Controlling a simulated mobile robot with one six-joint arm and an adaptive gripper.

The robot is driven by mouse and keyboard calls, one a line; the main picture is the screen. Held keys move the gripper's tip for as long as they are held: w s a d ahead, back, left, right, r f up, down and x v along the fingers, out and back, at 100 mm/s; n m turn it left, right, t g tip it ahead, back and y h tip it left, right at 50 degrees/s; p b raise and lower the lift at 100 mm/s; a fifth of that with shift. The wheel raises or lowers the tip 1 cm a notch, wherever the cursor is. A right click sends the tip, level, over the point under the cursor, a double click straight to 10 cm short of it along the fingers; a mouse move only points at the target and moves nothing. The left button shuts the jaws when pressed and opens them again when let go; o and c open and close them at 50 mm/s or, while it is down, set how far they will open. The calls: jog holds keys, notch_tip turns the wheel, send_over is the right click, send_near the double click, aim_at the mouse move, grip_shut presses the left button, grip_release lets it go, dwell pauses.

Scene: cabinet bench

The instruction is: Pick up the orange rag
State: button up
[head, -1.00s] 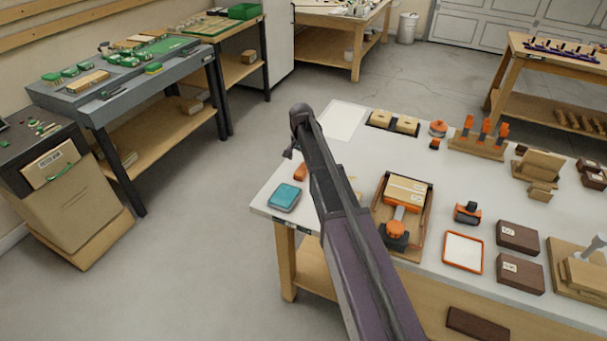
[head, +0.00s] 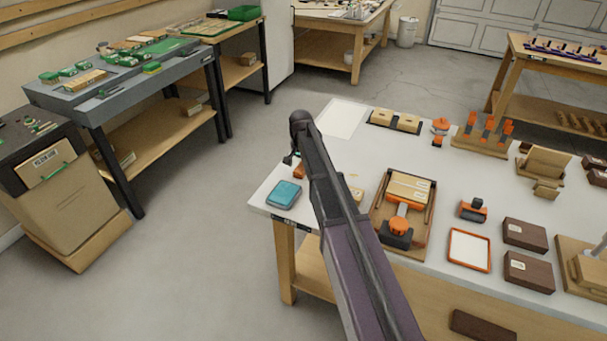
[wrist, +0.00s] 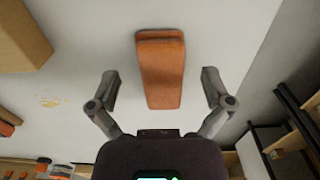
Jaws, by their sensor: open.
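The orange rag (wrist: 161,72) is a folded, narrow strip lying on the white bench top in the wrist view. My gripper (wrist: 160,88) is open, with one finger on each side of the rag and a clear gap to both. The fingers look apart from the rag, and nothing is held. In the head view, a small part of the orange rag (head: 299,171) shows beside my arm near the bench's left edge. My gripper (head: 290,159) shows only partly there, just above the rag, its fingers mostly hidden by the arm.
A teal box-like item (head: 284,194) sits at the bench's left corner, in front of the rag. A wooden tray (head: 388,238) with an orange-and-black tool stands right of my arm. A tan block (wrist: 22,38) is left of the rag in the wrist view.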

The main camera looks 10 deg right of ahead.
jog(key=shift+f, duration=0.45)
dwell(0.3)
jog(key=c, duration=1)
